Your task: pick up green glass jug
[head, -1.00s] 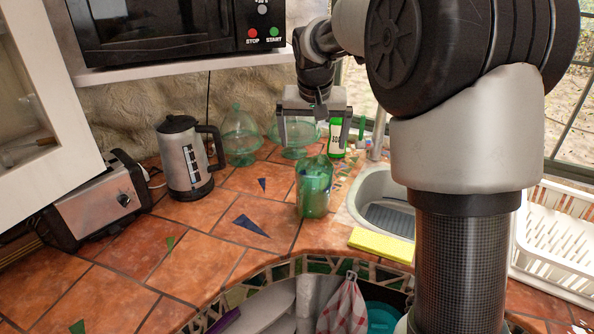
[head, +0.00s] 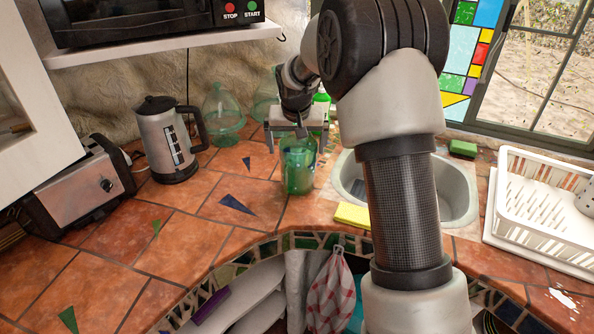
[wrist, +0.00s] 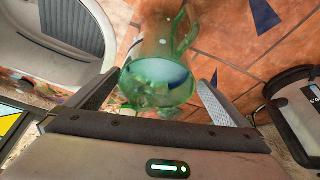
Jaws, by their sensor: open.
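The green glass jug (head: 298,171) stands upright on the orange tiled counter, left of the sink. In the wrist view the jug (wrist: 158,75) shows its open rim between the fingers, with its handle toward the top right. My gripper (head: 298,147) is open above the jug, fingers pointing down, one to each side of its top. In the wrist view my gripper (wrist: 152,88) holds nothing. I cannot tell whether either finger touches the glass.
A kettle (head: 168,142) and a toaster (head: 75,190) stand to the left. A green glass dome (head: 224,115) is behind. The sink (head: 455,190), a yellow sponge (head: 352,215) and a white dish rack (head: 540,205) lie right. A microwave shelf (head: 160,40) overhangs the back left.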

